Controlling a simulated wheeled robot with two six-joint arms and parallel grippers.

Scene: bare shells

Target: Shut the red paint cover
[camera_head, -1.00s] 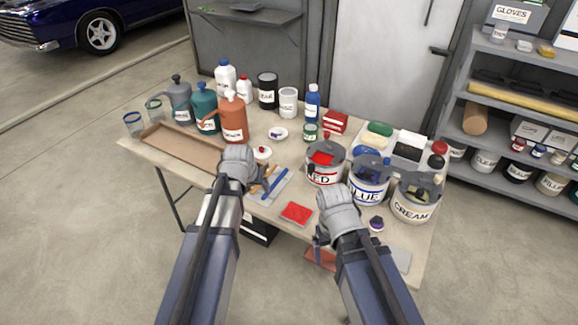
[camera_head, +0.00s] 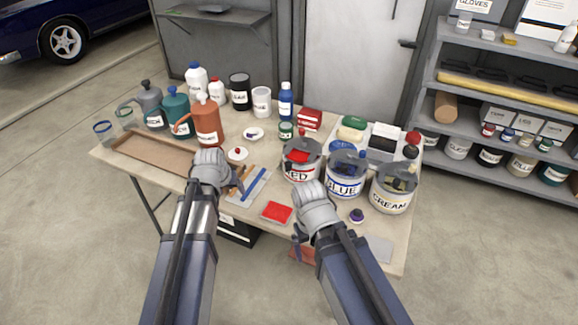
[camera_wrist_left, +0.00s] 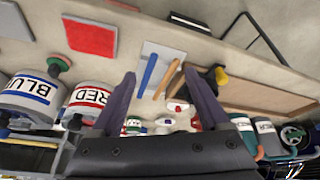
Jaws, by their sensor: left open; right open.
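The red paint can (camera_head: 298,174), labelled RED, stands upright on the table between my arms, left of the blue can. Red paint (camera_head: 298,156) shows in its top, so it is at least partly open. A grey cover (camera_head: 312,147) seems to be at its rim, but its exact tilt is unclear. The can also shows in the left wrist view (camera_wrist_left: 90,96), left of my fingers. My left gripper (camera_head: 238,184) is open and empty over the table's front, left of the can. My right gripper (camera_head: 298,238) is open near the front edge, below the can.
A blue can (camera_head: 345,187) and a cream can (camera_head: 391,201) stand close on the right. A red square (camera_head: 277,212) and tools on a pale sheet (camera_head: 250,188) lie in front. Pump bottles (camera_head: 207,122) and a brown tray (camera_head: 150,154) are at left.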

